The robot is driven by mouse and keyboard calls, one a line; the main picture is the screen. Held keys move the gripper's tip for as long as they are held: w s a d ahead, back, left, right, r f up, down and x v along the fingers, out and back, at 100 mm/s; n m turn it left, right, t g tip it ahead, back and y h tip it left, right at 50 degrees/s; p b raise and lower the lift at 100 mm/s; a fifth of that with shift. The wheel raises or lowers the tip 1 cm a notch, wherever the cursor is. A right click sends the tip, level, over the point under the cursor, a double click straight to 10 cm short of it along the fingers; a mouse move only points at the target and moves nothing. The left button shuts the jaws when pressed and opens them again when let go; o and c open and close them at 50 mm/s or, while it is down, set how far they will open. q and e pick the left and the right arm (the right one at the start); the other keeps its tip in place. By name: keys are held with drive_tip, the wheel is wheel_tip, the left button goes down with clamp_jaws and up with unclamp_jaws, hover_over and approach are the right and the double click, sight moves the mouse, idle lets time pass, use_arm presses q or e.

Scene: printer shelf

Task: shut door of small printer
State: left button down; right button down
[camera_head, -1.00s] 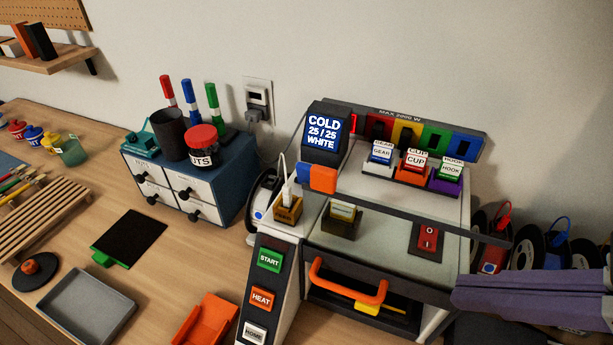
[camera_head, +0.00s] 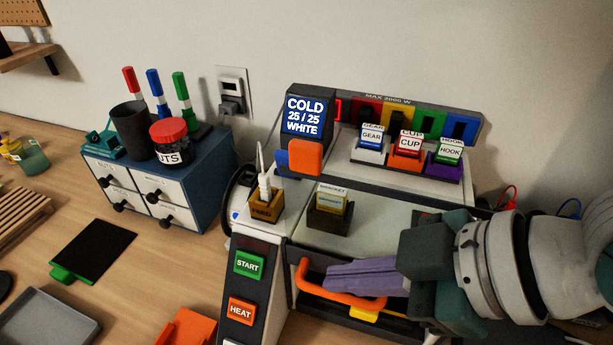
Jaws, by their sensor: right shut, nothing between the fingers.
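The small printer (camera_head: 385,214) stands on the bench, with a pale panel and a dark front frame. Its front door has a curved orange handle (camera_head: 312,284). Beneath the handle is a dark gap with a yellow part (camera_head: 364,315). My right gripper (camera_head: 330,276) comes in from the right with its purple fingers shut and empty. The fingertips are in front of the printer, just by the orange handle and overlapping it in the picture. I cannot tell whether they touch it. My gripper hides the right part of the door and most of the red switch. My left gripper is not in view.
The button panel with the START button (camera_head: 249,264) stands left of the door. A display (camera_head: 306,117) and several colored cartridges are above. A blue drawer box (camera_head: 205,172) stands to the left. A black mat (camera_head: 95,250) and a grey tray (camera_head: 72,318) lie on the bench.

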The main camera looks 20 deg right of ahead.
drive_tip(key=shift+w+d+f, duration=0.1)
drive_tip(key=shift+d+f, duration=0.1)
drive_tip(key=shift+f, duration=0.6)
drive_tip(key=shift+w+d+f, duration=0.1)
drive_tip(key=shift+d+f, duration=0.05)
drive_tip(key=shift+f, duration=0.65)
